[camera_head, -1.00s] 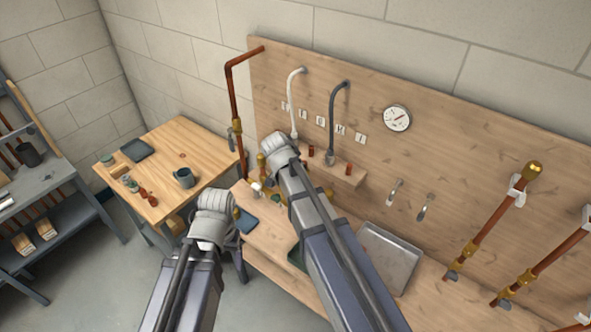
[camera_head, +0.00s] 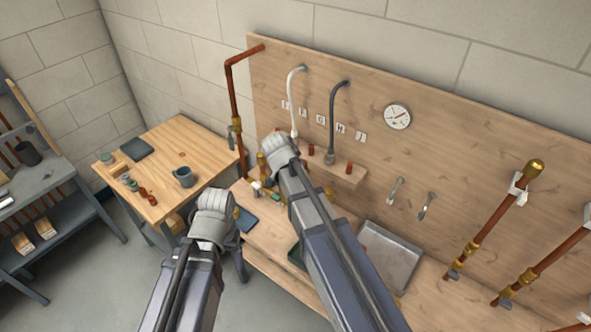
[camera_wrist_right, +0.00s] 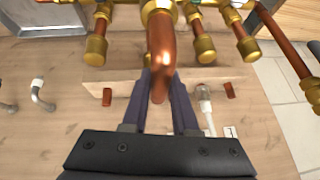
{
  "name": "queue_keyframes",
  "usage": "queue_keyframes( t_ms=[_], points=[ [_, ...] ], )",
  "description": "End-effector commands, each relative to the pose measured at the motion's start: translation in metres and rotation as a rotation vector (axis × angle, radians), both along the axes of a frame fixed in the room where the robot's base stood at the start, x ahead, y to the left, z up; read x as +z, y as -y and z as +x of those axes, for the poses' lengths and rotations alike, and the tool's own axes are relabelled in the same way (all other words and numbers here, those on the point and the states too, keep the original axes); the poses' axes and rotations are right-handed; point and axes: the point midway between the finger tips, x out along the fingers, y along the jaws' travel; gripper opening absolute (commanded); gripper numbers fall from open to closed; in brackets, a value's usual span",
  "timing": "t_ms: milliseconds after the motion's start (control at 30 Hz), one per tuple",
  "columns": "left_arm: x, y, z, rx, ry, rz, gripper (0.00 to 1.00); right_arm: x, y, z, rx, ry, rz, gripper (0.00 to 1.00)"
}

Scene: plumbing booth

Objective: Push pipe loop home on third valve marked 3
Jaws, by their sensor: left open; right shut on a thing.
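In the right wrist view, the copper pipe loop (camera_wrist_right: 160,60) is between the fingers of my right gripper (camera_wrist_right: 163,92), which is shut on it. The loop's upper part meets a brass fitting (camera_wrist_right: 158,8) at the picture's top edge. Brass valve ends stand on both sides, one at the left (camera_wrist_right: 97,48) and one at the right (camera_wrist_right: 248,48). I cannot tell how deep the loop sits or read a 3 on a valve. In the head view, my left gripper (camera_head: 214,203) is open, away from the loop; its fingers are mostly hidden. My right arm hides most of the valve row there.
A small shelf (camera_head: 345,173) with red-brown plugs is below number cards (camera_head: 338,128) and two hoses on the wooden board. A grey tray (camera_head: 390,255) lies right of my right arm. A side table (camera_head: 190,150) with a mug (camera_head: 184,177) stands at the left.

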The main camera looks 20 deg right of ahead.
Motion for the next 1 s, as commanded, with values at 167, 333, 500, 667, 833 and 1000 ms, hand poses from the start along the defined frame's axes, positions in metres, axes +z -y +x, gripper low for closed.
queue_keyframes(
  t_ms=[167,333,500,667,833,1000],
  points=[
    [-0.006,0.000,0.000,0.000,0.000,0.000,0.77,-0.006,0.000,0.000,0.000,0.000,0.000,0.00],
    [-0.010,0.000,0.000,0.000,0.000,0.000,0.77,-0.010,0.000,0.000,0.000,0.000,0.000,0.00],
    [-0.014,0.000,0.000,0.000,0.000,0.000,0.77,-0.014,0.000,0.000,0.000,0.000,0.000,0.00],
    [-0.018,0.000,0.000,0.000,0.000,0.000,0.77,-0.018,0.000,0.000,0.000,0.000,0.000,0.00],
    [-0.022,0.000,0.000,0.000,0.000,0.000,0.77,-0.022,0.000,0.000,0.000,0.000,0.000,0.00],
    [-0.026,0.000,0.000,0.000,0.000,0.000,0.77,-0.026,0.000,0.000,0.000,0.000,0.000,0.00]
  ],
)
